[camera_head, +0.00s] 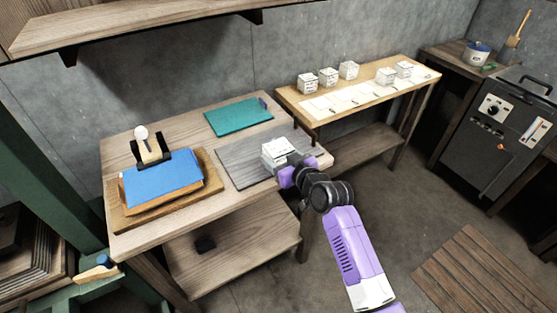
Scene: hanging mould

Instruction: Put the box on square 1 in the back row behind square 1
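A white box (278,150) with dark print sits at the grey board on the workbench. My gripper (296,168) is right at its near right side, with purple fingers partly covering it. I cannot tell whether the fingers are closed on the box or whether it is lifted. A strip with pale marked squares (340,98) lies on the narrow side table. Three white boxes, left (307,83), middle (328,77) and right (348,70), stand in a row behind its left part. Two more boxes (385,76) (404,69) stand farther right. The square numbers are too small to read.
The workbench (140,232) also holds a grey board (240,170), a green mat (238,117) and a blue pad (162,179) on a wooden board. A wall shelf (150,27) overhangs the back. A dark machine (490,125) stands at right.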

